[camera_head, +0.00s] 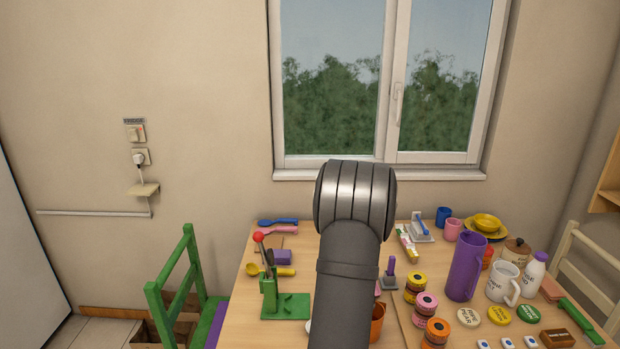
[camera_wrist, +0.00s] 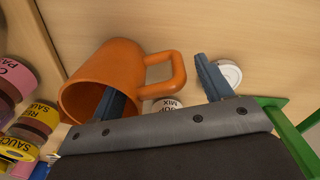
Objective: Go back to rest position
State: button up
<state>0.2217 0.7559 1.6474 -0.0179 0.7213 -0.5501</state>
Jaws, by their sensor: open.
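My gripper (camera_wrist: 154,76) is open in the wrist view, with its two blue-grey fingers spread apart and nothing clamped between them. An orange mug (camera_wrist: 105,70) is close to the fingers. One finger overlaps the mug's opening, and the other is beyond its handle; I cannot tell whether they touch it. In the head view, part of the orange mug (camera_head: 378,322) shows at the right edge of my arm. My arm rises in the middle of that view and hides the gripper and part of the table.
The wooden table (camera_head: 240,318) is crowded. A green stand (camera_head: 285,305) is left of my arm. Several jars (camera_head: 426,303), a tall purple container (camera_head: 465,268) and a white mug (camera_head: 502,283) are to the right. A green chair (camera_head: 180,290) stands at the left.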

jog(key=shift+r, duration=0.75)
jog(key=shift+f, duration=1.55)
notch_tip(320, 180, up, 12)
jog(key=shift+a+r, duration=0.1)
notch_tip(320, 180, down, 13)
notch_tip(320, 180, up, 10)
jog(key=shift+r, duration=0.2)
jog(key=w+a+r, duration=0.1)
jog(key=a+r, duration=0.2)
jog(key=a, duration=0.5)
jog(key=w+a+r, duration=0.1)
jog(key=a+r, duration=0.2)
jog(key=a, duration=0.6)
jog(key=w+a+r, duration=0.2)
jog(key=a+r, duration=0.1)
jog(key=a, duration=0.5)
jog(key=w+d+f, duration=0.1)
jog(key=d+f, duration=0.3)
jog(key=d, duration=0.1)
jog(key=shift+w+m, duration=0.2)
jog(key=shift+m, duration=0.1)
